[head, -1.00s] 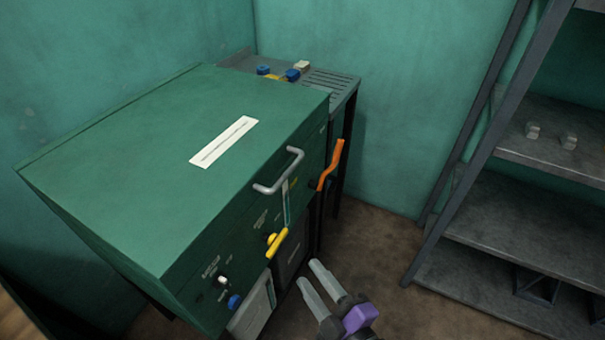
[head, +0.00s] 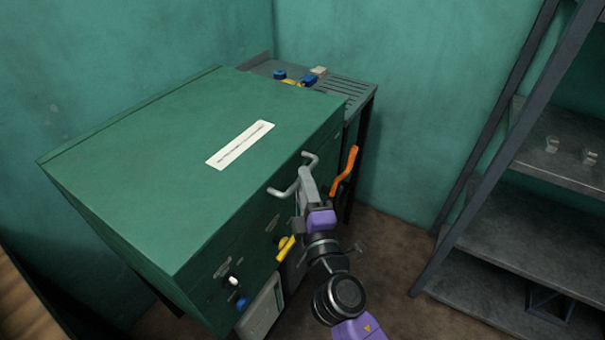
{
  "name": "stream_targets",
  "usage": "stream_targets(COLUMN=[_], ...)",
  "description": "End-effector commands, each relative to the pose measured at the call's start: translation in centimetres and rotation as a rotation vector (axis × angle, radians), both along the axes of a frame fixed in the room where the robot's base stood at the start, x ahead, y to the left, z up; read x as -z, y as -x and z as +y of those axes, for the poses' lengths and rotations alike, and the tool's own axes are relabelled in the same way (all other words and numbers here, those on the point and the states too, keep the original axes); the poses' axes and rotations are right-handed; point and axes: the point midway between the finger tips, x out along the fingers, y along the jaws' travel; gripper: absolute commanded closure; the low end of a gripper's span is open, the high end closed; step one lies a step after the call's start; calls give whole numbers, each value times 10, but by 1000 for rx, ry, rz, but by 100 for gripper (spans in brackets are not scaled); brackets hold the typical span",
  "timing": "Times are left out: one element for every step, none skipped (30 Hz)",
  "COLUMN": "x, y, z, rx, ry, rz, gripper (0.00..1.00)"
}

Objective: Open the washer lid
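The washer is a green box-shaped machine with a broad closed lid (head: 165,150) that carries a white label strip (head: 240,145). A grey bar handle (head: 280,191) sticks out at the lid's front edge. My gripper (head: 305,175) is at the middle of this handle, its grey fingers reaching up to it from below and in front. The fingers overlap in this view and hide part of the bar, so I cannot tell whether they are closed around it. The lid lies flat.
An orange lever (head: 345,172) stands just right of my gripper. A yellow lever (head: 286,248) and a blue knob (head: 242,303) are on the front panel. A slatted side table (head: 345,90) stands behind the washer. A grey shelf rack (head: 510,235) stands right, with bare floor between.

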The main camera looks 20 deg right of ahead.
Motion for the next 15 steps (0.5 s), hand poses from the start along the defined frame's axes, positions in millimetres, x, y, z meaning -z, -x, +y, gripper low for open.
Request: stream_targets(x=[-2,-2,-3,-3,-3,-3,-3,-3,-3,-3,-3,-2,-2,-2,-2], y=[-7,-10,-14,-16,-18,-19,-20,-21,-22,-22,-22,-22,-22,-22,-22], z=[-1,-2,-2,-3,-3,-3,-4,-4,-4,-4,-4,-4,-4,-4,-4], rx=[0,0,0,0,0,0,0,0,0,0,0,0,0,0,0], ry=[0,0,0,0,0,0,0,0,-1,-1,-1,-1,-1,-1,-1], rz=[-1,0,-1,-1,0,1,0,0,0,0,0,0,0,0,0], gripper=[66,66,66,66,66,66,66,66,66,66,66,66,66,66,66])
